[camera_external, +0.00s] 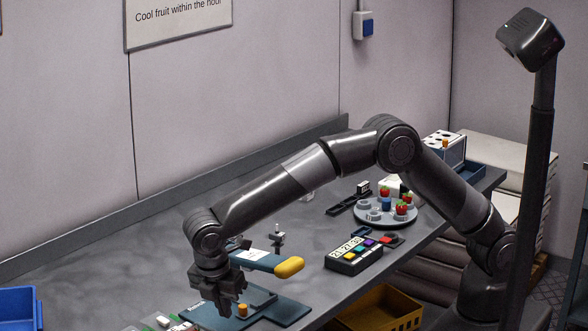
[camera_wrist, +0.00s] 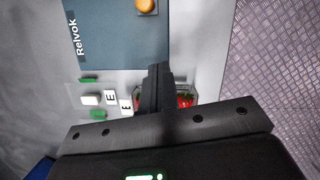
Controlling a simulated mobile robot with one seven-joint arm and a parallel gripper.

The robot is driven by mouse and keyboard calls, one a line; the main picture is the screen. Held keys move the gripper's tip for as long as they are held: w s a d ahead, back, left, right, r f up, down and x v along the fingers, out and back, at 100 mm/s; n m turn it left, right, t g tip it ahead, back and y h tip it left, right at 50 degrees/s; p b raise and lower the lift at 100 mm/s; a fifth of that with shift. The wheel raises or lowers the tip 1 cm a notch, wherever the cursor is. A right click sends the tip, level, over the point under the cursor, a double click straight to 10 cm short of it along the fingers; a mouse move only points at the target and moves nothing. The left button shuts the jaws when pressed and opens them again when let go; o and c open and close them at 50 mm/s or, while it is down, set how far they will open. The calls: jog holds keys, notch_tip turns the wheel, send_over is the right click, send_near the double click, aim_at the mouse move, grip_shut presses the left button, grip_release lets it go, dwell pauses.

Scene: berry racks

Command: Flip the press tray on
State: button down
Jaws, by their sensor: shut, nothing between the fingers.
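A blue-grey press base (camera_external: 284,310) lies on the bench near its front, with an orange knob (camera_external: 242,310) on it. In the wrist view the base (camera_wrist: 118,38) is marked "Relvok" and the knob (camera_wrist: 147,5) is at the top edge. A blue arm with a yellow handle (camera_external: 289,267) stands raised above the base. A small panel with green and white parts (camera_external: 163,321) is left of the base; its white switch (camera_wrist: 90,99) and letter labels show in the wrist view. My gripper (camera_external: 224,307) is shut and empty, pointing down beside the knob. Its fingers (camera_wrist: 158,72) hide part of the panel.
A blue bin (camera_external: 18,309) is at the left. A keypad box (camera_external: 352,262) and a round berry stand (camera_external: 372,217) are farther right. A yellow crate (camera_external: 385,310) is below the bench's front edge.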

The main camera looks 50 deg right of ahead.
aim_at(242, 311)
jog(key=x, duration=0.3)
jog(key=shift+d+f, duration=0.1)
jog(key=shift+f, duration=0.3)
jog(key=d, duration=0.2)
jog(key=shift+w+d+r, duration=0.25)
jog(key=shift+w+d, duration=0.05)
jog(key=shift+w, duration=0.05)
jog(key=shift+w+d, duration=0.15)
jog(key=shift+d, duration=0.45)
jog(key=shift+d, duration=1.15)
